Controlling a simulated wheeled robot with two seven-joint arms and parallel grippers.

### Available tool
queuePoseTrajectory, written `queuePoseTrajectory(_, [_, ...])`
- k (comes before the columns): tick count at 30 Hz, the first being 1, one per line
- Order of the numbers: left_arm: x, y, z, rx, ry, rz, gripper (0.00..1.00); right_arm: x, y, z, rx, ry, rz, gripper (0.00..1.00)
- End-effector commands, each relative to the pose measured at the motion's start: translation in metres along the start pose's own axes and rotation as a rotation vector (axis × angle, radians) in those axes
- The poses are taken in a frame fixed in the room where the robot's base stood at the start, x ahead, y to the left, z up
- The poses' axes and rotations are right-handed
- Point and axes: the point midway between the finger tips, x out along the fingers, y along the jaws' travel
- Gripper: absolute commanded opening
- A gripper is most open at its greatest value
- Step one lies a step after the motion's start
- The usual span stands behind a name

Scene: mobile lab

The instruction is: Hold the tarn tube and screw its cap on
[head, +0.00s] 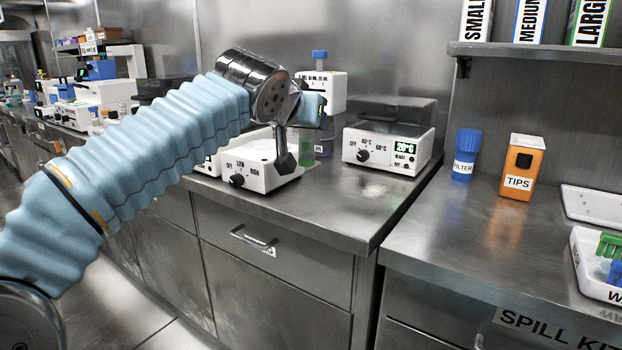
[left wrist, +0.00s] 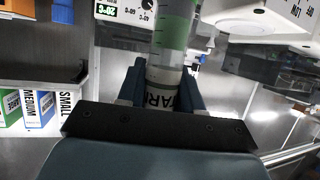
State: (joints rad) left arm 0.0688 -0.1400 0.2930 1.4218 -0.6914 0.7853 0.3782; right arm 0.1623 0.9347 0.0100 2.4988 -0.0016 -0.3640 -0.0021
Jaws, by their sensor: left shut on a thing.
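My left gripper (head: 290,130) reaches over the back counter, beside the LOW/HIGH device. In the left wrist view, its two fingers (left wrist: 161,90) are shut on the tarn tube (left wrist: 166,76), one on each side. I cannot make out the tube's cap in either view. My right gripper is in neither view.
A LOW/HIGH knob device (head: 262,172) stands under the gripper. A heater reading 20°C (head: 388,150) stands to its right. A blue FILTER cup (head: 466,153) and orange TIPS box (head: 522,167) stand on the right counter.

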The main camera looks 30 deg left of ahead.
Motion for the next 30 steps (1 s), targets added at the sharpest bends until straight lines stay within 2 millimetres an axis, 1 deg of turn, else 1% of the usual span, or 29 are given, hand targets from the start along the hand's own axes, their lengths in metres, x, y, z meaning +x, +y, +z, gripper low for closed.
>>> queuePoseTrajectory(1, [0.013, -0.004, 0.001, 0.0, -0.005, -0.001, 0.0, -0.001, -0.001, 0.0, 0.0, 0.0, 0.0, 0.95])
queuePoseTrajectory(3, [0.032, -0.009, 0.002, -0.001, -0.006, -0.001, 0.0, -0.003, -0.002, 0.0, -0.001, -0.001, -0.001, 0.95])
queuePoseTrajectory(8, [0.073, -0.022, 0.003, -0.001, -0.004, -0.001, 0.0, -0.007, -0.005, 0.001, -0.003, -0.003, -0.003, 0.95])
queuePoseTrajectory(9, [0.084, -0.024, 0.009, 0.001, -0.006, -0.002, 0.0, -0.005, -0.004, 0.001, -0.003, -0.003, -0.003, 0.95])
queuePoseTrajectory(12, [0.103, -0.029, 0.022, 0.001, -0.004, -0.001, 0.0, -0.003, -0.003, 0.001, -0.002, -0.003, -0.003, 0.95])
queuePoseTrajectory(15, [0.118, -0.032, 0.029, 0.001, -0.002, 0.0, 0.0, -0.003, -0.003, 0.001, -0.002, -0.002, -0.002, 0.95])
queuePoseTrajectory(19, [0.128, -0.034, 0.034, 0.001, -0.001, 0.0, 0.0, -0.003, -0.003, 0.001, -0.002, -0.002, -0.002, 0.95])
queuePoseTrajectory(30, [0.13, -0.035, 0.036, 0.001, 0.0, 0.001, 0.0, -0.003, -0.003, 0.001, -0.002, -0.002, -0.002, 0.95])
